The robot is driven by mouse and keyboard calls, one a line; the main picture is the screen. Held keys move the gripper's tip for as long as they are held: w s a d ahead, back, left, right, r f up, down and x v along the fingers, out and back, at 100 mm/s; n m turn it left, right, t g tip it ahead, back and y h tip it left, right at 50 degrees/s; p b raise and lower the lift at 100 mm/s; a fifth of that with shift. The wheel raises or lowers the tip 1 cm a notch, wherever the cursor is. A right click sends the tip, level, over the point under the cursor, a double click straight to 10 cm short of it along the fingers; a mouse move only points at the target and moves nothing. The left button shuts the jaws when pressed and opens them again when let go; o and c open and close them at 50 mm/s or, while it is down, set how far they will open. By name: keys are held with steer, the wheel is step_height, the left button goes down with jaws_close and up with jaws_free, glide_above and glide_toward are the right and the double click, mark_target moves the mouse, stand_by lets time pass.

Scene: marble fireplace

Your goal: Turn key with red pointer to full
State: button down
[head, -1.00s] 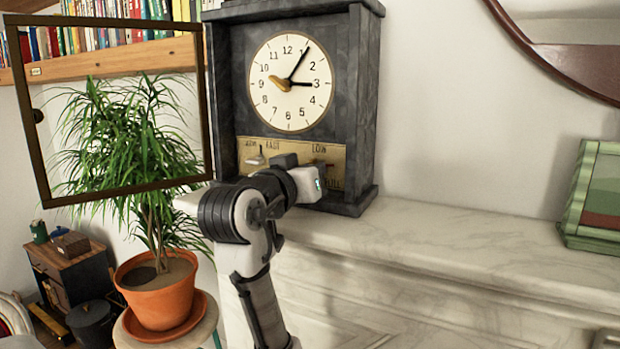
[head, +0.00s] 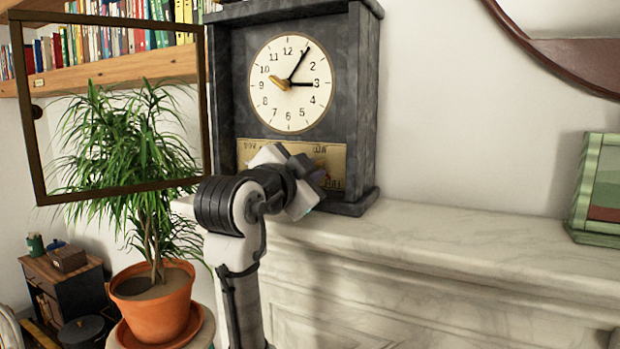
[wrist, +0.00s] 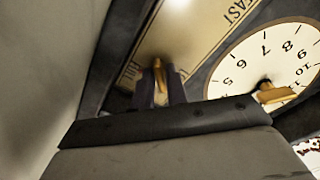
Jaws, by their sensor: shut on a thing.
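The dark clock (head: 361,110) stands on the mantel, with a brass panel (head: 250,150) under its dial. LOW and FULL are marked at the panel's right side. In the wrist view the panel (wrist: 195,30) appears turned over, with FAST and part of FULL readable. A golden key (wrist: 158,68) stands up between the two dark fingers of my gripper (wrist: 160,92), which is shut on it. In the head view my gripper (head: 318,177) is at the panel's lower right, its wrist tilted. It covers most of the key there; I cannot tell where the red pointer points.
The dial (head: 290,110) carries another golden key (head: 279,82) at its centre. The clock's framed glass door (head: 206,100) is swung open to the left, before a potted plant (head: 125,170). A green frame (head: 590,190) stands at right; the marble mantel (head: 450,230) between is clear.

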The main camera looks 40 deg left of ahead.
steer(key=m+b, duration=0.1)
steer(key=m, duration=0.2)
steer(key=shift+f+m, duration=0.15)
steer(key=shift+m, duration=0.25)
steer(key=shift+m+b, duration=0.55)
steer(key=shift+m, duration=1.15)
steer(key=c, duration=1.5)
jaws_free()
steer(key=shift+c, duration=0.2)
steer(key=b+v, duration=0.3)
steer(key=v, duration=1.1)
steer(key=shift+w+a, duration=0.1)
steer(key=shift+a, duration=0.05)
